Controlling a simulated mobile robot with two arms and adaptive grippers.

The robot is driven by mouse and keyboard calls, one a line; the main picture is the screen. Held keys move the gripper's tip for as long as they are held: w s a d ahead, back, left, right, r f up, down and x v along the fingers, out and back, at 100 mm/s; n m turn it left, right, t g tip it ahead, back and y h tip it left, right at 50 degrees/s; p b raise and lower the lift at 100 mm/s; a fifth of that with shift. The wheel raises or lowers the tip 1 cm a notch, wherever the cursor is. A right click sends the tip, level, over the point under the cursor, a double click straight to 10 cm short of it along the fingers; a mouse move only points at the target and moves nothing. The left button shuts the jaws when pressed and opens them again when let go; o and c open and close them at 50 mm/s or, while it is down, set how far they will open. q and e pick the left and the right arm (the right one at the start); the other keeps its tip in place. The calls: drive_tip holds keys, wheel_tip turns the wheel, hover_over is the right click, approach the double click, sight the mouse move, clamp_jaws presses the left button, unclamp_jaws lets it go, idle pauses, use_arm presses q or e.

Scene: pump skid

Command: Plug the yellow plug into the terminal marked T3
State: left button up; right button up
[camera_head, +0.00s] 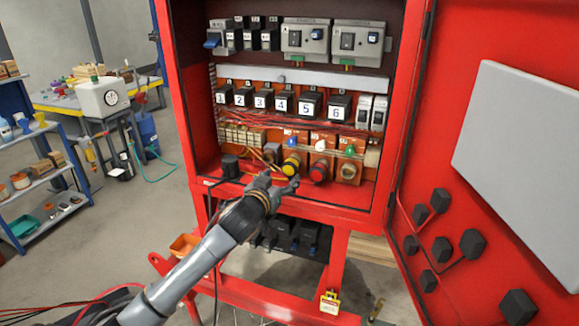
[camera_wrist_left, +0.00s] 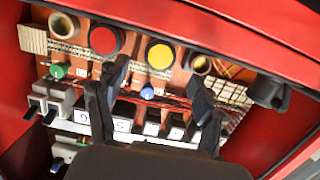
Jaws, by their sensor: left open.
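The yellow plug (camera_head: 291,165) sits in the lower row inside the open red cabinet, its round face outward. In the left wrist view, which is upside down, the yellow plug (camera_wrist_left: 160,54) lies between and beyond the fingers. A red plug (camera_head: 320,172) sits to its right. Two round, hollow terminals show: one at the right end (camera_head: 349,172), one left of the yellow plug (camera_head: 271,153). No T3 marking can be read. My left gripper (camera_head: 277,184) is open and empty, just below and in front of the yellow plug. My right gripper is not in view.
A black cylinder (camera_head: 230,167) stands at the row's left end. Red wires (camera_head: 290,122) run above the row. Numbered black blocks (camera_head: 282,102) sit higher. The open red door (camera_head: 465,190) bounds the right side. A blue shelf (camera_head: 40,180) stands far left.

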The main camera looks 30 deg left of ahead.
sight(288, 172)
use_arm(q)
drive_tip(key=p+x, duration=0.2)
drive_tip(key=x, duration=0.7)
drive_tip(key=shift+w, duration=0.1)
drive_tip(key=c, duration=1.3)
drive_tip(key=o, duration=0.4)
drive_tip(key=c, duration=0.3)
drive_tip(key=shift+s+d+f, duration=0.1)
drive_tip(key=shift+s, duration=0.3)
drive_tip(key=shift+c, duration=0.2)
drive_tip(key=shift+f+p+v, duration=0.15)
drive_tip(key=shift+p+v, duration=0.3)
drive_tip(key=shift+v, duration=0.45)
drive_tip(key=shift+f+p+v, duration=0.15)
drive_tip(key=shift+p+v, duration=0.25)
drive_tip(key=shift+v, duration=0.5)
drive_tip(key=shift+s+r, duration=0.1)
